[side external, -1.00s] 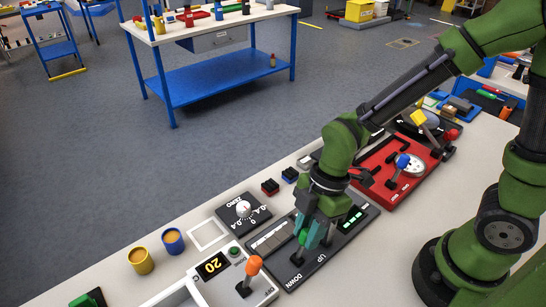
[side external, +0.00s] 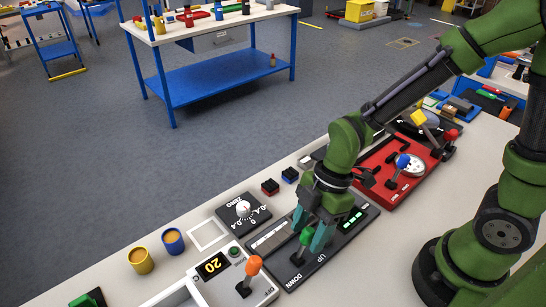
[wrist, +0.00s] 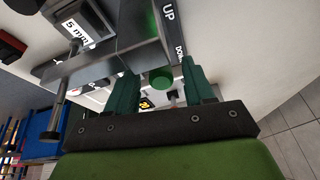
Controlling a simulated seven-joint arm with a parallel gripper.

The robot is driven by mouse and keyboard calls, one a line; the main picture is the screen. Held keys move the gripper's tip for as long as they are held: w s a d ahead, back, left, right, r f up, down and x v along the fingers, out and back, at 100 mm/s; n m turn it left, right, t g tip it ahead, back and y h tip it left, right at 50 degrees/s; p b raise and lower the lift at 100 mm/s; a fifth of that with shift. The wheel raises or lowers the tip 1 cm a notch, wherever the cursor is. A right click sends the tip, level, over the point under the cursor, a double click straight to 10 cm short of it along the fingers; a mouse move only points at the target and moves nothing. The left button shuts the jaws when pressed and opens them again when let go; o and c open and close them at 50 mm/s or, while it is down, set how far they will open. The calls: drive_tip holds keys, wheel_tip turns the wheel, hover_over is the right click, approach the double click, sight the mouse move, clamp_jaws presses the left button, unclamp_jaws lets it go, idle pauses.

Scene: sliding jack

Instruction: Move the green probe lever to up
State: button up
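The green probe lever (side external: 306,236) stands on a dark panel (side external: 284,280) marked UP and DOWN in the side external view. It leans slightly toward the upper right, nearer the UP side. My gripper (side external: 310,232) is over the panel, its two teal fingers pointing down on either side of the green knob. In the wrist view the round green knob (wrist: 160,78) lies between the spread fingers (wrist: 161,88), with a visible gap on each side. The gripper appears open and not clamped on it. The lever's stem is partly hidden there.
An orange-knobbed lever (side external: 253,267) on a white box showing 20 stands close to the left. A ZERO dial (side external: 243,209) lies behind it. A red panel with a blue-knobbed lever (side external: 402,162) is to the right. Yellow (side external: 141,260) and blue (side external: 173,240) cups stand at left.

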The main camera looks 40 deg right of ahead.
drive_tip(key=v, duration=1.7)
